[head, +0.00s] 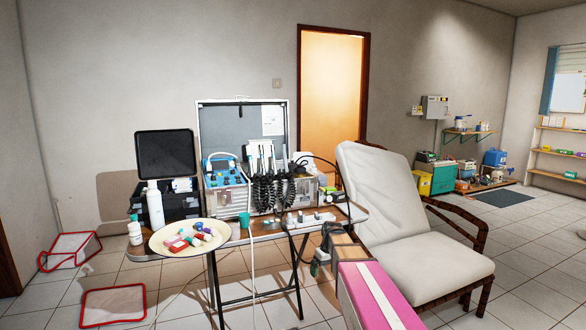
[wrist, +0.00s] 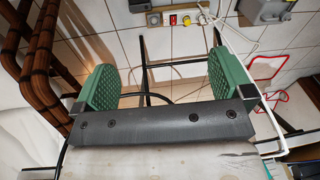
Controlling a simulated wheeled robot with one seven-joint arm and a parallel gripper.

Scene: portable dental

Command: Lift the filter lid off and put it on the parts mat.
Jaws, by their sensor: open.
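My gripper (head: 322,248) is in front of the table's right part in the head view, beside the reclining chair. In the wrist view its green pads (wrist: 153,88) are wide apart with nothing between them; tiled floor and dark table legs show beyond. I cannot pick out the filter lid or the parts mat for sure in either view. The dental unit (head: 225,199) stands on the folding table, with coiled black hoses in front of it.
A round cream tray (head: 160,246) with small coloured items is at the table's left. The white chair (head: 415,245) stands close on the right. A power strip (wrist: 180,18) with plugs lies beyond the gripper. A red-edged panel (head: 113,306) lies on the floor.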

